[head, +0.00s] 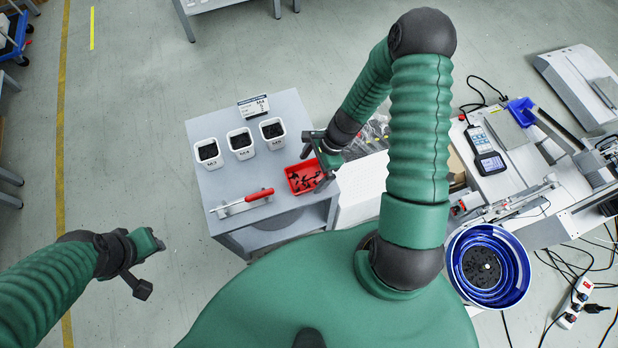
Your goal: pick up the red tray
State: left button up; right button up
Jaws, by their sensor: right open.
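The red tray (293,184) sits on the right part of the grey table, with several small dark pieces in it. My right gripper (318,166) is open at the tray's upper right side. Its fingers partly cover that corner, and I cannot tell whether they touch the tray. My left gripper (142,270) is over the open floor, left of the table and away from the tray.
White cups (240,143) with dark contents stand along the back of the grey table (223,182), before a small sign (253,106). A red-handled screwdriver (258,195) lies left of the tray. A blue bowl feeder (487,267) and a cluttered workbench are at right.

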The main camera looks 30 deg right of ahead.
aim_at(305, 180)
jog(key=x, duration=0.3)
jog(key=shift+a+r+b, duration=0.1)
jog(key=shift+a+b, duration=0.2)
jog(key=shift+a, duration=0.15)
jog(key=shift+d, duration=0.25)
jog(key=shift+c, duration=0.6)
jog(key=shift+a, duration=0.1)
jog(key=c, duration=1.3)
